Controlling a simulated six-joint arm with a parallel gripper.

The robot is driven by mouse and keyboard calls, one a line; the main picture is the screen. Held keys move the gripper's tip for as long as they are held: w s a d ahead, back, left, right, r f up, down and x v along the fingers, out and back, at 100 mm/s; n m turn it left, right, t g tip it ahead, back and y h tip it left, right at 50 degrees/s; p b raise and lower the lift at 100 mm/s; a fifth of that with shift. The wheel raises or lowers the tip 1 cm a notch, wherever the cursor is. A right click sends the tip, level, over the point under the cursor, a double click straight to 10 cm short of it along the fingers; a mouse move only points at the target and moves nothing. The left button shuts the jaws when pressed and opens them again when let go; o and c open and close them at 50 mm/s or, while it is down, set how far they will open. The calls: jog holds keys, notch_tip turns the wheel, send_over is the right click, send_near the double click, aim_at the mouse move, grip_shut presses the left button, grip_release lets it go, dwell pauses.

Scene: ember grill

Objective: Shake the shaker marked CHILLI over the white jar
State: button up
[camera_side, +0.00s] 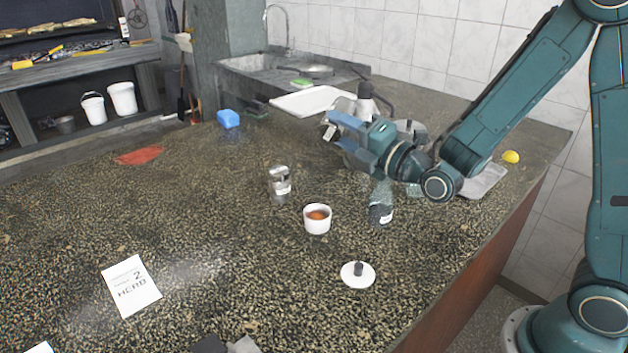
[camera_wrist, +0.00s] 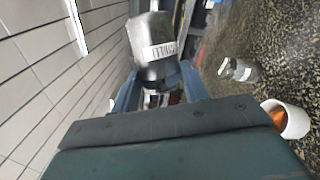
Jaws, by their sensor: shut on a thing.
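My gripper (camera_side: 346,130) is shut on a metal-and-glass shaker (camera_wrist: 152,46) whose label reads CHILLI, upside down in the wrist view. In the side view only its pale label (camera_side: 329,132) shows clearly at the fingertips; the fingers hide much of the rest. It is held above the counter, and the gripper lies level. The white jar (camera_side: 317,218) stands open on the counter with orange-red powder inside. It also shows at the right edge of the wrist view (camera_wrist: 296,121). The gripper appears above and behind the jar in the side view.
One shaker (camera_side: 279,186) stands left of the jar and another (camera_side: 381,208) to its right. A white lid with a dark knob (camera_side: 358,275) lies in front. A card reading 2 HERB (camera_side: 131,286) lies at front left. A white board (camera_side: 303,101) lies behind.

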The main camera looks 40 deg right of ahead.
aim_at(354, 114)
jog(key=shift+m+h, duration=0.5)
jog(key=shift+h, duration=0.2)
jog(key=d+r, duration=0.1)
jog(key=s+d+r, duration=0.1)
jog(key=d+r, duration=0.1)
jog(key=shift+d, duration=0.3)
jog(key=shift+w+d+f+m, duration=0.2)
jog(key=shift+w+f+m, duration=0.1)
jog(key=shift+f, duration=0.1)
jog(key=shift+w+d+f, duration=0.1)
jog(key=shift+f, duration=0.05)
jog(key=shift+w+a+f+m+g+y, duration=0.1)
jog(key=shift+w+f+m+g+y, duration=0.75)
jog(key=shift+m, duration=1.8)
jog(key=shift+w+a+f+m+g+y, duration=0.15)
jog(key=shift+f+m+g+y, duration=0.25)
jog(key=shift+m+g+y, duration=1.65)
jog(key=shift+w+a+f+m+g+y, duration=0.1)
jog(key=shift+w+f+m+g+y, duration=0.35)
jog(key=shift+m, duration=2.85)
jog(key=shift+w+f, duration=0.15)
jog(key=shift+w, duration=0.05)
